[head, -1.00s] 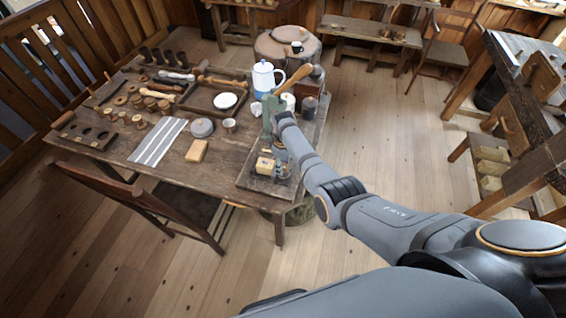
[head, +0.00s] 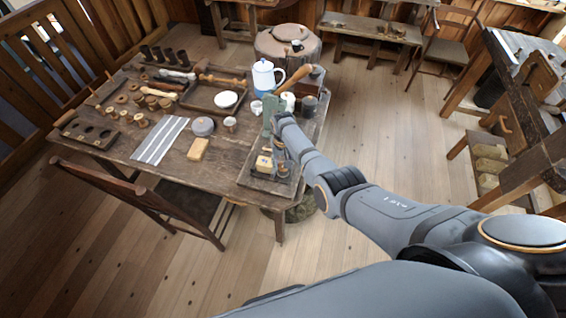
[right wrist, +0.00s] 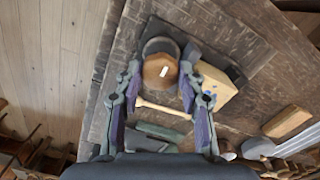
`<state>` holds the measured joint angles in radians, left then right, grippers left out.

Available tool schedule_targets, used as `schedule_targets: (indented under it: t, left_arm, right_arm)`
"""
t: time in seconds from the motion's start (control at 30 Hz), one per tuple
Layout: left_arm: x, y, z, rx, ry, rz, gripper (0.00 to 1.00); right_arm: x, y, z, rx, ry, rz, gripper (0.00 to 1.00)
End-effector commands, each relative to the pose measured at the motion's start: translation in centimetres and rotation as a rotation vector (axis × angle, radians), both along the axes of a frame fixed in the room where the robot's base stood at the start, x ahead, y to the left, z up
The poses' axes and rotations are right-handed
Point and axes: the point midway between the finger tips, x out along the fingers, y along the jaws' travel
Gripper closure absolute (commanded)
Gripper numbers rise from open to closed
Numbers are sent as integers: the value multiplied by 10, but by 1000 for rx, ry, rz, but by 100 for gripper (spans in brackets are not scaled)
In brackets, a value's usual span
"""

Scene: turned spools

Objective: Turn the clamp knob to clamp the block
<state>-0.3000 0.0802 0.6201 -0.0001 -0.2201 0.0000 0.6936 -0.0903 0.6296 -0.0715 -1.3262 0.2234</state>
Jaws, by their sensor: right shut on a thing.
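I cannot tell how tightly the block is held. My left gripper is out of view.
Another wooden block (head: 198,149), a striped cloth (head: 160,139), a white-and-blue pot (head: 264,75) and a tray (head: 203,103) are on the table. Open floor lies to the right.

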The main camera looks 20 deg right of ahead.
Motion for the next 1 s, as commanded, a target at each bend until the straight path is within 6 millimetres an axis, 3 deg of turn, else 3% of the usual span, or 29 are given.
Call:
schedule_targets:
  t: [0.5,1.0]
  left_arm:
    - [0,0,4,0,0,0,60]
    - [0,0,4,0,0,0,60]
  right_arm:
    - [0,0,0,0,-1,-392,93]
    - [0,0,0,0,-1,-508,93]
